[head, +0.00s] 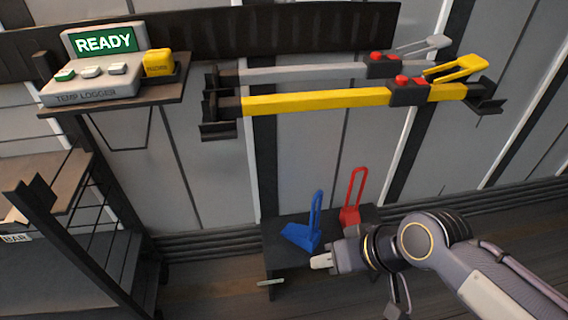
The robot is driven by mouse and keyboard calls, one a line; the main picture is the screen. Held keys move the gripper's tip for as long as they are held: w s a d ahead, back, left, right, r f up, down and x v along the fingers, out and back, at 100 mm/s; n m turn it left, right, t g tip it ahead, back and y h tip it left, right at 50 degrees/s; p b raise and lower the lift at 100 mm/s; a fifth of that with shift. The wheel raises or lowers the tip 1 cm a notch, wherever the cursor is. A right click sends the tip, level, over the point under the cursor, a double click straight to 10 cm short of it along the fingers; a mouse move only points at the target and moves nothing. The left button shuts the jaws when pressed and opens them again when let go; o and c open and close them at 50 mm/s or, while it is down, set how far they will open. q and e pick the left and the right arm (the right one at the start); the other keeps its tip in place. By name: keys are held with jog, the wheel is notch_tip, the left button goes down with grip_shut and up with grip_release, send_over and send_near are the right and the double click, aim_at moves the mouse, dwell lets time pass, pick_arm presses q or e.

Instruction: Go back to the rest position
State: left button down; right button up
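My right gripper (322,262) is low in the head view, at the front edge of a small dark bench. Its arm comes in from the right. Its fingers point left and I cannot tell whether they are apart. A blue padlock-like piece with a tall loop (303,236) stands on the bench just above the gripper, and a red one (351,214) stands to its right. I cannot tell whether the gripper touches the blue piece. My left gripper is not in view.
The dark bench (273,259) is against the wall. Above it, a yellow bar (310,101) and a grey bar (300,72) lie in wall brackets. A temp logger (85,92) reading READY sits on a wall shelf (160,92) at left. A dark rack (72,195) stands below it.

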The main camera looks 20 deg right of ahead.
notch_tip(320, 180, up, 23)
jog(key=p, duration=2.2)
